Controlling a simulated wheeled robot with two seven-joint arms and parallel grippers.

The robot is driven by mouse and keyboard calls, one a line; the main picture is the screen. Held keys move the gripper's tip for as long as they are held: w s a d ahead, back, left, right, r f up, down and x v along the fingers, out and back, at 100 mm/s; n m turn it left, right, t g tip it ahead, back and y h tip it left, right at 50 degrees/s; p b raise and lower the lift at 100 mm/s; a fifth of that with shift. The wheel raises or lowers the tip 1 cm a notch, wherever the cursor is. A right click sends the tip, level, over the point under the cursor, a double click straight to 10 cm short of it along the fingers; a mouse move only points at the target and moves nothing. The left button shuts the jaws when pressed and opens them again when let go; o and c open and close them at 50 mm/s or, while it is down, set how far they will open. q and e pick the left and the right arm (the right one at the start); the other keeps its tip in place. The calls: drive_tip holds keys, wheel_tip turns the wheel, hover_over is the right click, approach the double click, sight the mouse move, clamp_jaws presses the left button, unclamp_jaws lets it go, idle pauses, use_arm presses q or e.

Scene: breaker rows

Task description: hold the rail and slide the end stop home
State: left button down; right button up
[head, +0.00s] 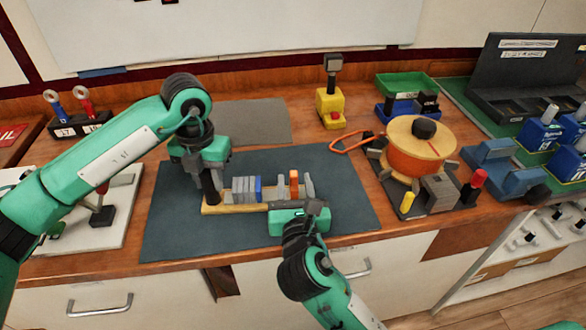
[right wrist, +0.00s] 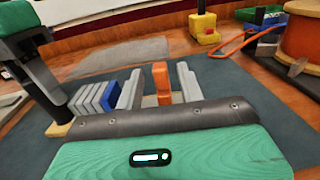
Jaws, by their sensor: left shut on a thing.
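An orange end stop (head: 294,183) stands upright toward the right part of the rail assembly, apart from a row of grey breakers (head: 242,189) with a blue one (head: 259,187) at its right end. The yellowish rail base (head: 234,209) lies on the dark mat. My left gripper (head: 210,190) points down and is shut on the left end of the rail; the grip itself is partly hidden. My right gripper (head: 295,187) is open, its grey fingers on either side of the orange end stop. The right wrist view shows the end stop (right wrist: 161,83) between them with small gaps.
The dark mat (head: 350,205) is clear right of the rail. A cable spool (head: 415,150), an orange loop (head: 352,142) and a yellow button box (head: 330,108) stand behind and right. A white board with a lever (head: 102,214) lies left.

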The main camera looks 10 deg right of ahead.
sight(294, 179)
drive_tip(key=shift+w+d, duration=0.15)
drive_tip(key=shift+w, duration=1.05)
drive_tip(key=shift+w+d, duration=0.1)
drive_tip(key=shift+w, duration=1.05)
clamp_jaws()
